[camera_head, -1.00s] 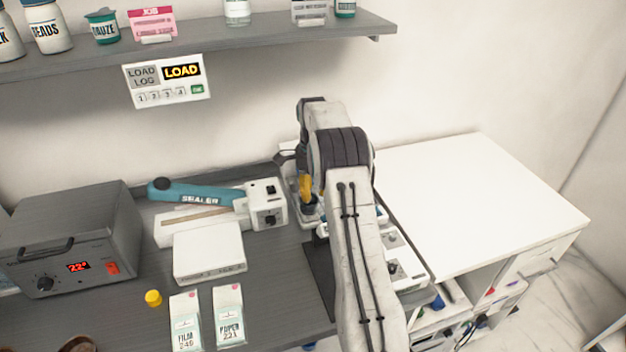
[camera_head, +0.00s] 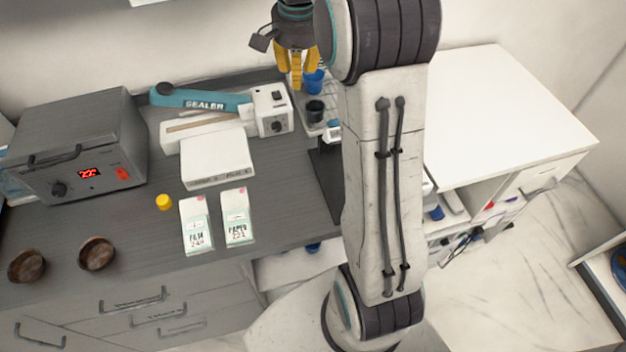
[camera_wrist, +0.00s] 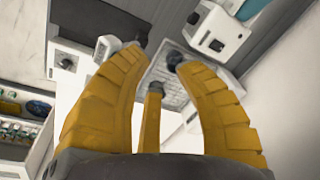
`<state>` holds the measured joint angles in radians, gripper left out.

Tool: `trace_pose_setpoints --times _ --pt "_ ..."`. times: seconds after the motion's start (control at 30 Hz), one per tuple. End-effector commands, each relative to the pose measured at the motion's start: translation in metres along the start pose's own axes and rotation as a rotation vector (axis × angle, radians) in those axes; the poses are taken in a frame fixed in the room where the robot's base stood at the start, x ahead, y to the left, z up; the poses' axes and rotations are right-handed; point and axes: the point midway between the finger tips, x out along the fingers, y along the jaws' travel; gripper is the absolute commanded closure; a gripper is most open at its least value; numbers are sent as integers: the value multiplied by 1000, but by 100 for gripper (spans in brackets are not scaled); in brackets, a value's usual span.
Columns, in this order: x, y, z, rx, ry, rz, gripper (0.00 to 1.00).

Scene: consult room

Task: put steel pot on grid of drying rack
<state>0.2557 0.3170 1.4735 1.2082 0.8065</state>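My gripper (camera_head: 303,82) has yellow fingers and hangs raised over the back of the counter. Its fingers (camera_wrist: 158,55) are spread in the wrist view, with nothing held between them. A small dark pot (camera_head: 315,111), probably the steel pot, stands on the pale rack (camera_head: 331,124) below my gripper. A dark round thing (camera_wrist: 175,59), perhaps this pot, shows by the right fingertip in the wrist view, apparently below it. The rack's grid (camera_wrist: 172,88) shows between the fingers. A blue cup (camera_head: 314,82) is partly hidden behind my fingers. My arm hides the rack's right part.
A teal-armed sealer (camera_head: 205,99), a white box (camera_head: 217,160) and a grey oven (camera_head: 80,145) stand to the left. Two packets, a yellow cap (camera_head: 163,202) and two brown bowls (camera_head: 97,253) lie nearer. The white tabletop (camera_head: 500,115) at the right is clear.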

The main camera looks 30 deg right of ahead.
Motion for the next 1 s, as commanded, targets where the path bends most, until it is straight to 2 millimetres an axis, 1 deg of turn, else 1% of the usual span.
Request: trace_pose_setpoints --times 0.03,0.1,0.2,0.33,0.5,0.6,0.7,0.8,1.0 --pt "-13 7 18 -68 13 -17 70" --pt "-26 17 40 -165 29 -36 70" --pt "-39 34 71 -304 54 -63 70" --pt "-49 61 111 -485 91 -96 70" --pt "-49 99 156 -705 140 -132 70" --pt "-44 119 177 -814 168 -149 70" --pt "-37 135 193 -904 191 -161 70" --pt "-30 148 204 -971 208 -169 70" --pt "-22 160 215 -1041 228 -177 70"
